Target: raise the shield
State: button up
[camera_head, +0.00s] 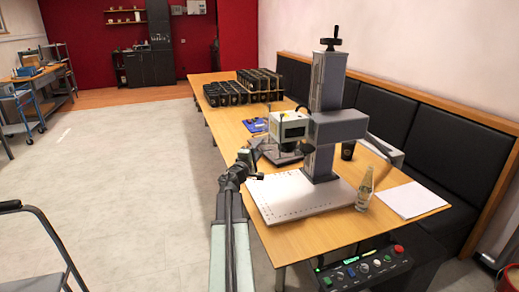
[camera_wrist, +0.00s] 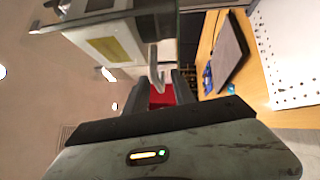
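The laser marker stands on the table with a tall grey column (camera_head: 328,85), a white head box (camera_head: 289,124) and a pale perforated base plate (camera_head: 300,197). In the wrist view the head box (camera_wrist: 108,42) has a yellow label. A dark see-through panel (camera_wrist: 157,28), apparently the shield, hangs beside it at the top, with a grey hooked handle (camera_wrist: 154,65) below. My gripper (camera_head: 254,165) is left of the marker. Its fingers (camera_wrist: 160,92) are apart, and the handle lies in line with the gap. I cannot tell whether they touch it.
A clear bottle (camera_head: 364,190), white paper (camera_head: 408,200) and dark cup (camera_head: 347,150) are right of the column. Black racks (camera_head: 243,88) stand at the table's far end. A control box with buttons (camera_head: 364,268) is at the front.

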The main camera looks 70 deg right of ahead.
jog(key=a, duration=0.7)
jog(key=shift+w+a+f+b, duration=0.15)
jog(key=shift+w+f+b, duration=0.15)
jog(key=shift+f+b, duration=0.15)
